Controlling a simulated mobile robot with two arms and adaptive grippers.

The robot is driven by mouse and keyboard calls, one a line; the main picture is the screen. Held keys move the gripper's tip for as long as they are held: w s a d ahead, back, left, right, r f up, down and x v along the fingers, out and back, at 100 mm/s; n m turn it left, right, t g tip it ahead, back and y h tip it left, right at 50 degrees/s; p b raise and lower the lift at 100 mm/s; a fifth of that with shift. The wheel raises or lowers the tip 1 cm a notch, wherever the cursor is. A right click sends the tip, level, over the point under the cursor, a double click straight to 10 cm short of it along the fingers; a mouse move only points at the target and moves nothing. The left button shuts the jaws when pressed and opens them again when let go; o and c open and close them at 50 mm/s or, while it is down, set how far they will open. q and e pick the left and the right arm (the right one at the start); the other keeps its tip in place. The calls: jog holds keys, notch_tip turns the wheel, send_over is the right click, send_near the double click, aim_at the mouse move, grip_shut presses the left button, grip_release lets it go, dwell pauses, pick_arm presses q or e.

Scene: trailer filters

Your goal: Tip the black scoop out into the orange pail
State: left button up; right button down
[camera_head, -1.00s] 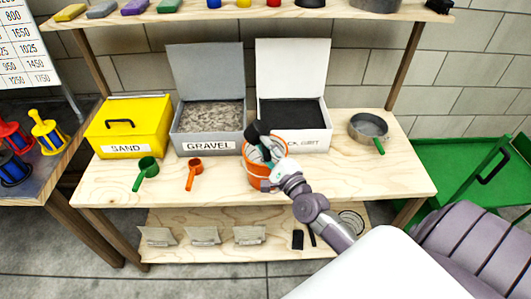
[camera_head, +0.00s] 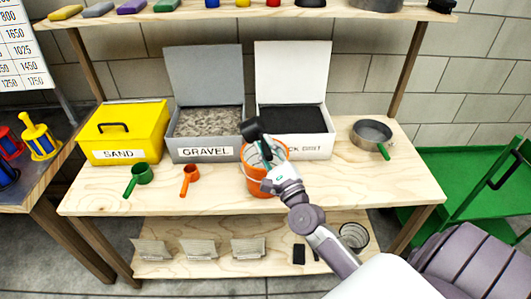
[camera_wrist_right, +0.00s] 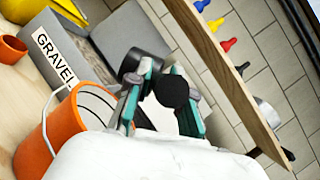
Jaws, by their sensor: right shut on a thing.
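The black scoop (camera_head: 252,130) is in my right gripper (camera_head: 267,158), tilted above the orange pail's far side. In the right wrist view, the scoop's dark cup (camera_wrist_right: 130,64) shows beyond the teal fingers of the gripper (camera_wrist_right: 162,100), with a black rounded part between them. The orange pail (camera_head: 262,187) stands on the bench in front of the boxes, partly covered by my gripper. It also shows at the left of the right wrist view (camera_wrist_right: 45,145), with dark lines on its pale inside. The scoop's contents are hidden. My left gripper is out of view.
A yellow sand box (camera_head: 122,140), an open gravel box (camera_head: 207,150) and an open white box of black grit (camera_head: 318,140) stand behind. A green scoop (camera_head: 140,176), an orange scoop (camera_head: 190,178) and a grey pan (camera_head: 370,132) lie on the bench. An upper shelf (camera_head: 240,14) runs above.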

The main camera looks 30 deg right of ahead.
jog(key=shift+s+d+r+m+t+h+b, duration=0.1)
jog(key=shift+d+m+t+h+b, duration=0.1)
jog(key=shift+m+h+b, duration=0.7)
jog(key=shift+s+d+r+m+t+h+b, duration=0.15)
jog(key=shift+m+h+b, duration=0.35)
jog(key=shift+m+b, duration=0.85)
jog(key=shift+s+d+f+m+t+h+b, duration=0.1)
jog(key=shift+m+t+h+b, duration=0.15)
jog(key=shift+m+h+b, duration=0.65)
jog(key=shift+s+d+r+m+h+b, duration=0.15)
jog(key=shift+m+h+b, duration=0.45)
jog(key=shift+m, duration=0.6)
jog(key=shift+w+d+r+m+h+b, duration=0.1)
jog(key=shift+m+h+b, duration=0.45)
jog(key=shift+m, duration=0.6)
jog(key=shift+r, duration=0.1)
jog(key=shift+r+n+g+y+p, duration=0.65)
jog(key=shift+n+g+y+p, duration=0.6)
jog(key=shift+n+p, duration=3.2)
jog(key=shift+r+n+g+y+p, duration=0.95)
jog(key=shift+n+p, duration=2)
jog(key=shift+p, duration=2.85)
jog(key=shift+r+n+g+y+p, duration=0.35)
jog(key=shift+n+g+y+p, duration=1.2)
jog(key=shift+n+p, duration=2.9)
